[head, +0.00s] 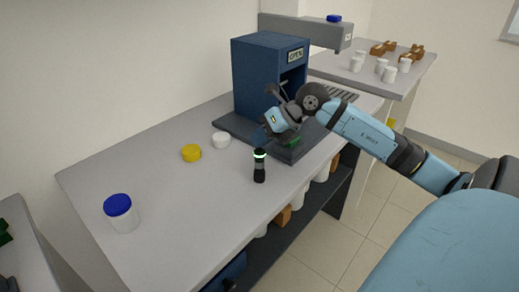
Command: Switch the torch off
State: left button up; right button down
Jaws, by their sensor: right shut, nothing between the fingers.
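The torch (259,168) is a small dark cylinder standing upright on the grey bench (180,218). A pale green glowing band shows around its upper part. My right gripper (268,128) is shut and empty. In the picture it shows just above and slightly right of the torch, in front of the blue cabinet, with a visible gap to the torch. My left gripper is not in view.
The blue cabinet (255,75) with an "OPEN" sign stands on a dark base, with a green item (291,140) below my right gripper. A yellow lid (191,153), a white lid (221,140) and a blue-capped jar (121,212) stand left.

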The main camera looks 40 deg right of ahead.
jog(key=shift+f, duration=0.15)
jog(key=shift+r+p, duration=0.3)
jog(key=shift+r, duration=0.55)
jog(key=shift+r, duration=0.2)
notch_tip(320, 180, up, 6)
jog(key=p, duration=0.3)
jog(key=shift+f+p, duration=0.15)
jog(key=shift+p, duration=0.2)
